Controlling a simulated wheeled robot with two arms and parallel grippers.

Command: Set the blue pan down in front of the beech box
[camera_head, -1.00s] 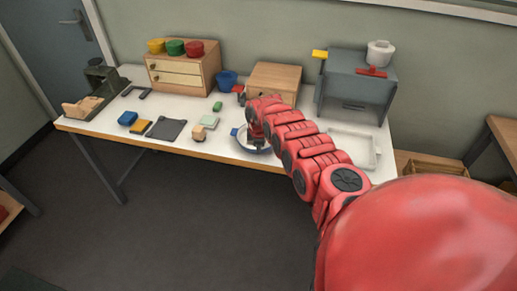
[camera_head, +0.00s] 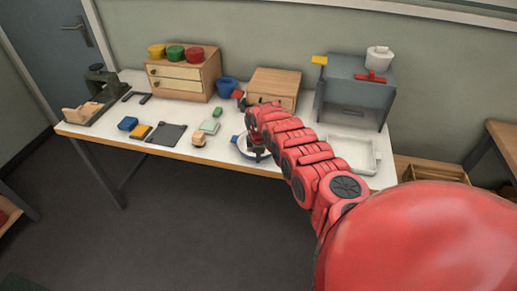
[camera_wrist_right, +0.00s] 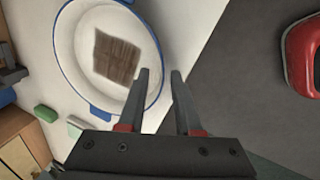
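The blue pan, a white basin with a blue rim (camera_head: 240,150), sits on the table near its front edge, in front of the beech box (camera_head: 287,80). In the wrist view the pan (camera_wrist_right: 78,72) shows a blue tab at each end and a dark brown ribbed patch inside. My right gripper (camera_head: 258,154) is at the pan's front rim. In the wrist view its fingers (camera_wrist_right: 160,72) stand apart, one on each side of the rim, with gaps visible. The arm hides part of the pan in the head view. My left gripper is out of view.
Left of the pan are a pale green pad (camera_head: 209,127), a green block (camera_head: 217,112), a small wooden piece (camera_head: 199,140) and a dark plate (camera_head: 167,134). Behind stand a blue cup (camera_head: 227,86) and a drawer chest (camera_head: 180,80). A white tray (camera_head: 352,152) lies to the right.

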